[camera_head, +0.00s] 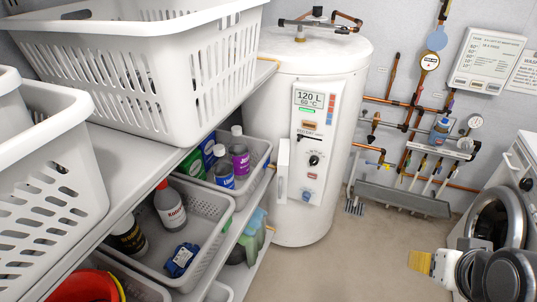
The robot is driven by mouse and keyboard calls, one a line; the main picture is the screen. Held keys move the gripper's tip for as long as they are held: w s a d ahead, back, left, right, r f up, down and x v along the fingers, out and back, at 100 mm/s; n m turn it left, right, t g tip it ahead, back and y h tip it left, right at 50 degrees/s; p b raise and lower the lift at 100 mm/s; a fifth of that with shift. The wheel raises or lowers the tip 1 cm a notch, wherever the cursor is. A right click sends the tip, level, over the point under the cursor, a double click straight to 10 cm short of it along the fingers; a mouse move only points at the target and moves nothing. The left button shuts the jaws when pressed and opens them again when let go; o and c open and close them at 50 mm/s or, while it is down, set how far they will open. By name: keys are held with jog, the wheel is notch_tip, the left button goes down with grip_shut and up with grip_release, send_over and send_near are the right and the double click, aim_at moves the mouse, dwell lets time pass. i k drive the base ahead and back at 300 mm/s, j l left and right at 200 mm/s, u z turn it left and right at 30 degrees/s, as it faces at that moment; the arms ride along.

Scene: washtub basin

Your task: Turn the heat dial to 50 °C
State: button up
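The white water heater (306,70) stands upright in the middle of the view. Its front panel has a display (309,99) that reads 120 L and 60 °C. Below the display is a round black dial (314,159) with printed marks around it, too small to read. A blue knob (307,196) sits lower on the panel. What looks like my gripper (420,262), with a yellowish tip, is low at the right edge, well apart from the heater and touching no dial. Its fingers cannot be made out clearly.
White laundry baskets (135,60) and grey crates (195,200) with bottles fill shelves at the left, close to the heater. Pipes with gauges (430,61) line the back wall. A front-loading washer (495,215) stands at the right. The floor (345,260) before the heater is clear.

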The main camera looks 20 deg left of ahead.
aim_at(314, 160)
jog(key=k+j+u, duration=0.1)
jog(key=j, duration=0.2)
jog(key=k+j+u, duration=0.1)
jog(key=k+j, duration=0.2)
jog(key=j, duration=0.3)
jog(key=k+j+u, duration=0.15)
jog(key=j, duration=0.15)
